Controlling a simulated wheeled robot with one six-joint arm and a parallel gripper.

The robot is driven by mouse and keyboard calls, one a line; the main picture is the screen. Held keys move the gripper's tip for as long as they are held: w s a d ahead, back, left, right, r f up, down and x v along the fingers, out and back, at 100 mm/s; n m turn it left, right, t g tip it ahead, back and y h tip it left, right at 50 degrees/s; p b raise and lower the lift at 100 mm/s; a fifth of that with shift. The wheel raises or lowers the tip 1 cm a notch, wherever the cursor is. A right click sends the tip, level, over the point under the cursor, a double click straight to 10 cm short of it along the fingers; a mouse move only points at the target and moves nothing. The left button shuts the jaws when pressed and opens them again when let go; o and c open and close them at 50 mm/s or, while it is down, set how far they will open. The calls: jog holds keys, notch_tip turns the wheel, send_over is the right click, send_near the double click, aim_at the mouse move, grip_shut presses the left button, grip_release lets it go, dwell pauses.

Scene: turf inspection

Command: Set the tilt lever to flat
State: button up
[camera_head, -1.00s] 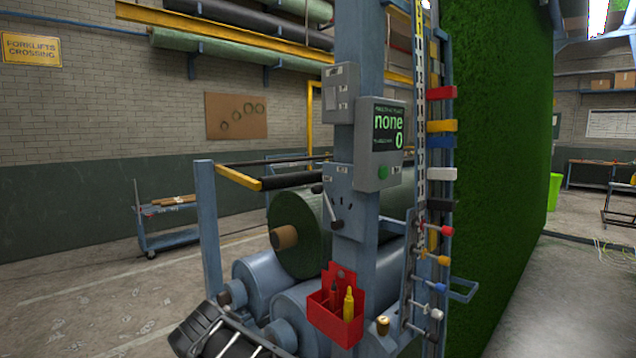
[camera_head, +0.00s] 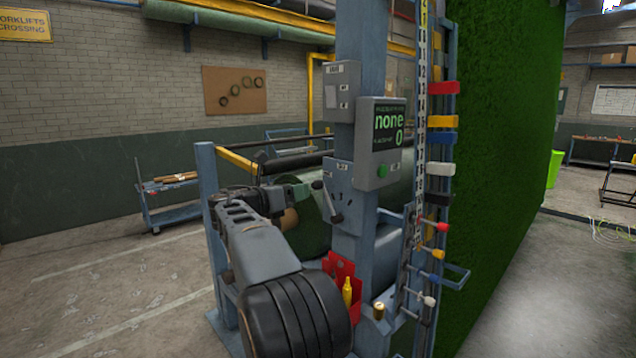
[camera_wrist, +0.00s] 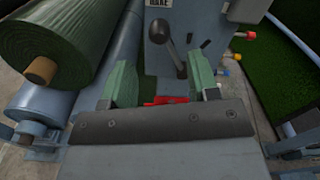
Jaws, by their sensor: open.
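The tilt lever (camera_head: 327,202) is a short metal rod with a dark knob on a blue-grey plate on the post. Its knob points up and to the left. In the wrist view the lever (camera_wrist: 172,50) leans up-left from its pivot, just beyond my fingers. My gripper (camera_head: 303,194) is at the left of the lever in the head view. In the wrist view my gripper (camera_wrist: 162,82) has its two green fingers wide apart, with nothing between them. The lever lies ahead of the gap, and contact is not visible. Small marks (camera_wrist: 205,44) sit right of the lever.
A grey display box (camera_head: 380,145) reading "none" and "0" is above right of the lever. A red tool holder (camera_head: 340,268) hangs below it. Coloured pegs (camera_head: 440,122) line the rail at right.

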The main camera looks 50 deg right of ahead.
aim_at(313, 186)
jog(key=d, duration=0.2)
jog(key=d+p, duration=0.1)
jog(key=d, duration=0.2)
jog(key=d+p, duration=0.1)
jog(key=d, duration=0.2)
jog(key=shift+s, duration=0.3)
jog(key=shift+c, duration=0.5)
grip_shut()
